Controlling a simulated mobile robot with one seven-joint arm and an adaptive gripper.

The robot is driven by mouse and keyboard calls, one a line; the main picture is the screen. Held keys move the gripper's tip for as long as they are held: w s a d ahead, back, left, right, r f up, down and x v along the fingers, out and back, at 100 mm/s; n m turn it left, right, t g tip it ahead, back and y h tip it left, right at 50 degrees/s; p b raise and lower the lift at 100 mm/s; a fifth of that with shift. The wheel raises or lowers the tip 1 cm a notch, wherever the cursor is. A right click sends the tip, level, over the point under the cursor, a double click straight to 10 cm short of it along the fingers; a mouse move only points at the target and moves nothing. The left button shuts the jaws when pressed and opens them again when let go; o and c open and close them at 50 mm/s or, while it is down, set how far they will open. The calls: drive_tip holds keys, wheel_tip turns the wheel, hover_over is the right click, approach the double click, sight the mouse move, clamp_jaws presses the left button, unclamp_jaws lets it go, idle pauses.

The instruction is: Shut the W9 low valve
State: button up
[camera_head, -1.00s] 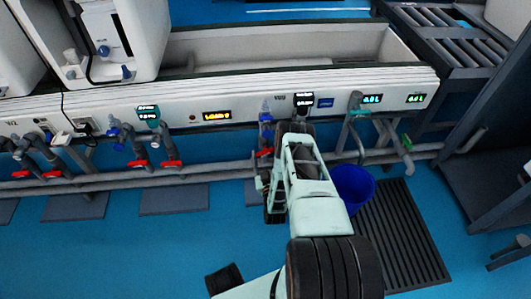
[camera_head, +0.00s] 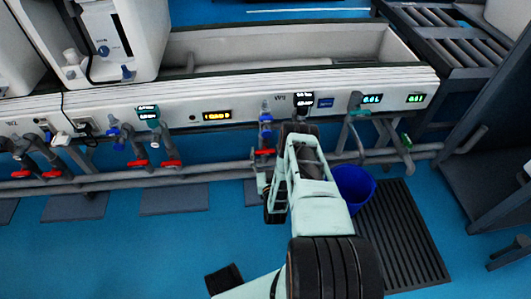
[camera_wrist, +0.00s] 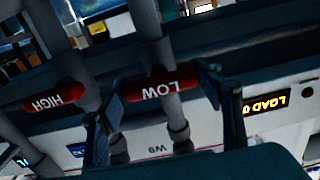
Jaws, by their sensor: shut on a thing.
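The W9 low valve handle (camera_wrist: 150,88) is a red bar lettered LOW, seen upside down in the wrist view. It lies across its grey pipe, slightly tilted, below the handle's panel label W9 (camera_wrist: 157,149) as the panel reads. My gripper (camera_wrist: 162,86) has its two dark fingers on either side of this handle and is shut on it. A second red handle, lettered HIGH (camera_wrist: 55,95), lies to the left, outside the fingers. In the head view, my gripper (camera_head: 275,190) is at the pipes below the W9 panel, its fingertips largely hidden by my arm.
More pipes with red handles (camera_head: 171,163) stand left in the head view. A long grey horizontal pipe (camera_head: 200,178) runs along the panel's foot. A blue bucket (camera_head: 354,186) and a dark floor grate (camera_head: 400,235) lie right of my arm. The blue floor in front is mostly clear.

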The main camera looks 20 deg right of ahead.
sight(265, 150)
drive_tip(key=shift+w, duration=0.1)
drive_tip(key=o, duration=1.2)
drive_tip(key=shift+c, duration=0.2)
drive_tip(key=shift+r, duration=0.15)
wheel_tip(265, 150, up, 10)
drive_tip(key=shift+f, duration=0.1)
